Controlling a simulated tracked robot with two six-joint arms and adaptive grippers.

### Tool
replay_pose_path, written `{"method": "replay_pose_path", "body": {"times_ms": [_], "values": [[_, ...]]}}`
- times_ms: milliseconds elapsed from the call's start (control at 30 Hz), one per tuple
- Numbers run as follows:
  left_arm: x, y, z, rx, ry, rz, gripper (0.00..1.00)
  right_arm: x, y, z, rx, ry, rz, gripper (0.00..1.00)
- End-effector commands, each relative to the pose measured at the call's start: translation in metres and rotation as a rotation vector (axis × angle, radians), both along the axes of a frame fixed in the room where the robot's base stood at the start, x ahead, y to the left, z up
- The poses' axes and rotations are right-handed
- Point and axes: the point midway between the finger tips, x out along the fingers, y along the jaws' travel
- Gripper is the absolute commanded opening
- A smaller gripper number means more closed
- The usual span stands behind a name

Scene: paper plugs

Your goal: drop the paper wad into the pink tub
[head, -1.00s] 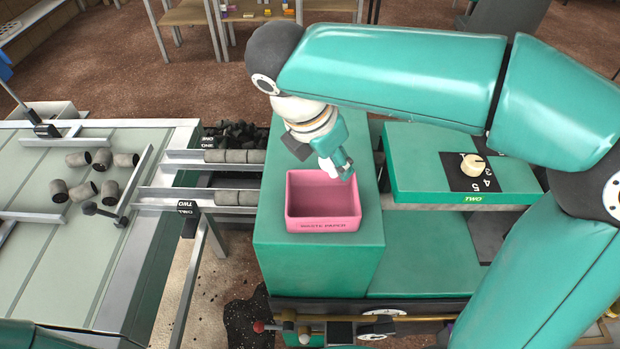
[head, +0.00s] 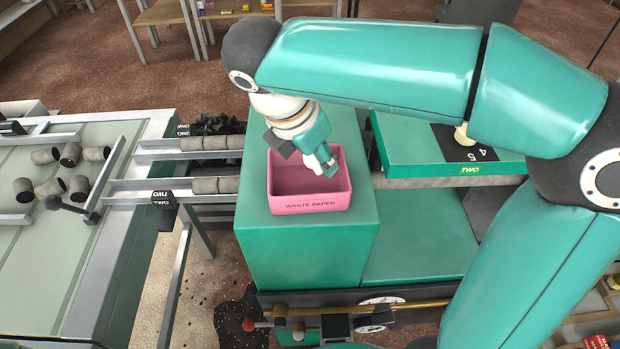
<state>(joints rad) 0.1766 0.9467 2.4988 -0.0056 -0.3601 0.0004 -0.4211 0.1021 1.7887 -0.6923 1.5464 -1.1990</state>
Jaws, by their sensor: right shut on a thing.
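The pink tub (head: 311,205) labelled "WASTE PAPER" stands on a green block of the machine, and its inside looks empty where it shows. My right gripper (head: 327,168) points down over the back right part of the tub. It is shut on the white paper wad (head: 312,161), of which only a small part shows between the fingers. Whether the fingertips are below the tub's rim is hard to tell. My left gripper is out of view.
The green block top (head: 255,200) around the tub is clear. A green panel (head: 420,160) marked "TWO" with a cream knob (head: 464,135) is to the right. Rails with grey plugs (head: 229,185) lead in from the left table, where several loose plugs (head: 70,155) lie.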

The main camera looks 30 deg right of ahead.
Motion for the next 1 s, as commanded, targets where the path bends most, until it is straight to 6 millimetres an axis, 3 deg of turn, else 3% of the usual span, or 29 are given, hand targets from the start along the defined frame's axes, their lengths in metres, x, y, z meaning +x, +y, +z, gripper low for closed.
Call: {"method": "replay_pose_path", "body": {"times_ms": [33,67,200,667,1000], "values": [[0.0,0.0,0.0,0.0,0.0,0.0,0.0,0.0,0.0,0.0,0.0,0.0,0.0,0.2],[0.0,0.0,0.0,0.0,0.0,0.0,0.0,0.0,0.0,0.0,0.0,0.0,0.0,0.43],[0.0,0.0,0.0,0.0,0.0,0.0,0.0,0.0,0.0,0.0,0.0,0.0,0.0,0.67],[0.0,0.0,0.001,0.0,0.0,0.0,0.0,0.001,0.004,0.008,0.0,-0.003,0.001,0.68],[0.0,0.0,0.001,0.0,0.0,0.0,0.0,-0.003,0.028,0.064,0.002,-0.005,0.002,0.68]]}}
